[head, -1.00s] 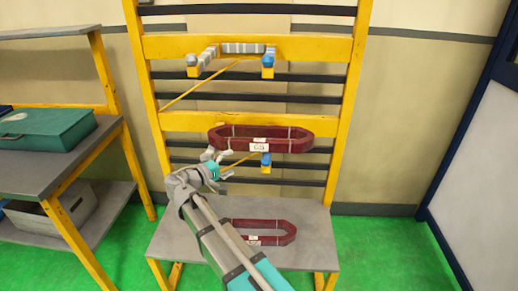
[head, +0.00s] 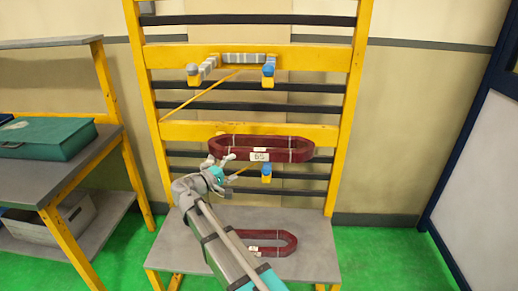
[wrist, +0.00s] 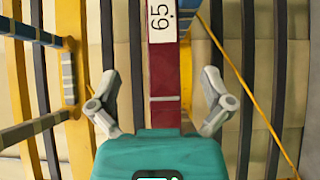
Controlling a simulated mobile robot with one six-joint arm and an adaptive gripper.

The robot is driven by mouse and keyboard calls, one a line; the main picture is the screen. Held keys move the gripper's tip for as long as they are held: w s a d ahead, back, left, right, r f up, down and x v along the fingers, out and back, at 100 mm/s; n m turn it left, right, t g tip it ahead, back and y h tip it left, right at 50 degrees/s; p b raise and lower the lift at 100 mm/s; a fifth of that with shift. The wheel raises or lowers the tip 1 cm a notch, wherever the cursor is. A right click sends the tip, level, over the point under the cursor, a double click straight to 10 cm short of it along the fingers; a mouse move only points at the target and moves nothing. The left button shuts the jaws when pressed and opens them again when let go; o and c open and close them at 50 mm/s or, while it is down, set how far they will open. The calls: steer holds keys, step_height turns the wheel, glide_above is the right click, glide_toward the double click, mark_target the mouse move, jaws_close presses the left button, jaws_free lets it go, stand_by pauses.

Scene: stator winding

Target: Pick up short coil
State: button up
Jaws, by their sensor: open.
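A dark red elongated coil (head: 261,149) with a white label hangs on the rack's middle level. A second dark red coil (head: 272,245) lies on the grey shelf below, partly hidden by my arm. I cannot tell from size alone which is the short one. My gripper (head: 231,167) is at the front left of the hanging coil. In the wrist view my gripper (wrist: 160,90) is open, with one finger on each side of the hanging coil's red bar (wrist: 164,70). The fingers look apart from it. The label near the bar's top reads 65.
A workbench with a teal case (head: 45,138) stands at left. The green floor at right is clear.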

mark_target(254, 157)
steer(key=shift+x, duration=2.3)
steer(key=shift+x, duration=2.6)
steer(key=shift+f, duration=0.2)
steer(key=c, duration=1.4)
